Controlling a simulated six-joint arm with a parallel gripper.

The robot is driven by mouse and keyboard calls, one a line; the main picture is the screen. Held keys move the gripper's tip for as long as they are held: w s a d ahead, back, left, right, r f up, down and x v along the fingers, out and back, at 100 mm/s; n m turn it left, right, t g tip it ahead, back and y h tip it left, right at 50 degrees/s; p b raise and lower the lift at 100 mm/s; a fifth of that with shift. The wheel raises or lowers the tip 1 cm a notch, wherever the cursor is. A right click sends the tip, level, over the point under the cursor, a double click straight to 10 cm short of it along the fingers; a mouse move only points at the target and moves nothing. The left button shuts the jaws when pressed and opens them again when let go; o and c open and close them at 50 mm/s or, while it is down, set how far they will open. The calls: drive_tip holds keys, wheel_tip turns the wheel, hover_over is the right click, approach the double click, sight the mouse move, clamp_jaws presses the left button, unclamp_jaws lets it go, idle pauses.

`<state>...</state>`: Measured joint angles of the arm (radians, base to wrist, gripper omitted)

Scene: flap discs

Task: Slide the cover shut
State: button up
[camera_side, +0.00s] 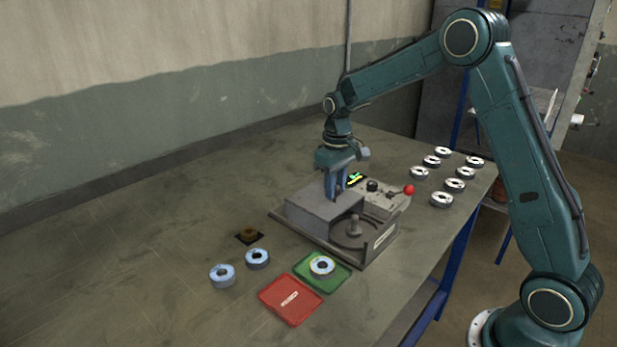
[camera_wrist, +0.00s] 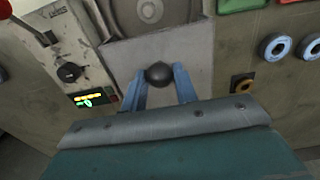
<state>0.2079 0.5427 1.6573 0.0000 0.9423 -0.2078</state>
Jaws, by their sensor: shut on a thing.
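A grey machine (camera_side: 318,244) stands on the table, with a flat sliding cover (camera_side: 318,208) over its left part. The round recess with an upright spindle (camera_side: 353,227) is uncovered at the right. My gripper (camera_side: 336,194) points down at the cover, its blue fingers around the cover's knob. In the wrist view my gripper (camera_wrist: 160,88) is shut on the dark round knob (camera_wrist: 159,74), one finger on each side. The cover (camera_wrist: 182,58) and part of the round recess (camera_wrist: 150,14) show beyond it.
A control panel with a green display (camera_side: 356,179), black dial (camera_side: 372,186) and red-knobbed lever (camera_side: 408,190) adjoins the machine. A green tray (camera_side: 338,281) holds one disc; a red tray (camera_side: 290,299) sits beside it. Several discs (camera_side: 442,199) stand at the right, others (camera_side: 222,275) in front.

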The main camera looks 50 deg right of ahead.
drive_tip(key=s, duration=0.9)
drive_tip(key=o, duration=0.8)
drive_tip(key=shift+s, duration=0.1)
drive_tip(key=shift+c, duration=0.2)
idle(0.3)
wheel_tip(320, 180, up, 8)
idle(0.9)
idle(0.4)
